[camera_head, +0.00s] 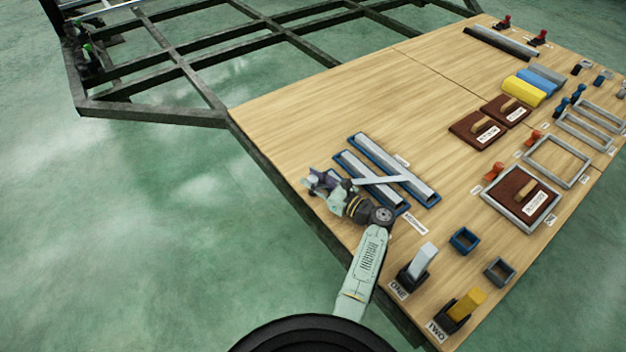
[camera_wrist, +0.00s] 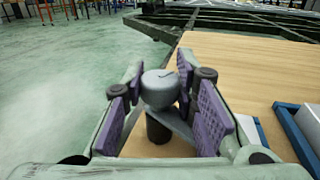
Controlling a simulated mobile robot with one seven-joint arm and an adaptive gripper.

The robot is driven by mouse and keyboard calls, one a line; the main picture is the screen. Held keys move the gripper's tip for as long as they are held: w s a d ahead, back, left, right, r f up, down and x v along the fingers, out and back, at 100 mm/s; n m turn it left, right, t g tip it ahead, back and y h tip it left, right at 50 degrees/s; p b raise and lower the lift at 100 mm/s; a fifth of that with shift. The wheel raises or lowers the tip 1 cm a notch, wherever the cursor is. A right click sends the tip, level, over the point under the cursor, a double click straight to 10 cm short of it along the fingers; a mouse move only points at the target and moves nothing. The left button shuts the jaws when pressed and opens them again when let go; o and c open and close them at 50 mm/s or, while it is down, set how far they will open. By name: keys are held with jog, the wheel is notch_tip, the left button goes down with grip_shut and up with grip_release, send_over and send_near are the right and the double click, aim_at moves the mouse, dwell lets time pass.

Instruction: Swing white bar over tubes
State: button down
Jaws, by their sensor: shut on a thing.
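The nearer tube (camera_head: 368,178) and the farther tube (camera_head: 392,163) lie slantwise in blue holders on the wooden table. In the wrist view, my gripper (camera_wrist: 162,98) has its purple pads around a grey rounded knob (camera_wrist: 159,86) on a dark post, and is shut on it. Part of the bar (camera_wrist: 178,131) shows below the knob, between the pads. The bar's far end is not visible in the wrist view.
The wooden table (camera_head: 350,95) has free room beyond the tubes. A white-handled block (camera_head: 423,262), a yellow-handled block (camera_head: 466,303) and brown boards (camera_head: 474,128) stand to the right. A dark metal frame (camera_head: 150,108) lies beyond the table's left end.

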jog(key=c, duration=1.3)
grip_release()
notch_tip(320, 180, up, 10)
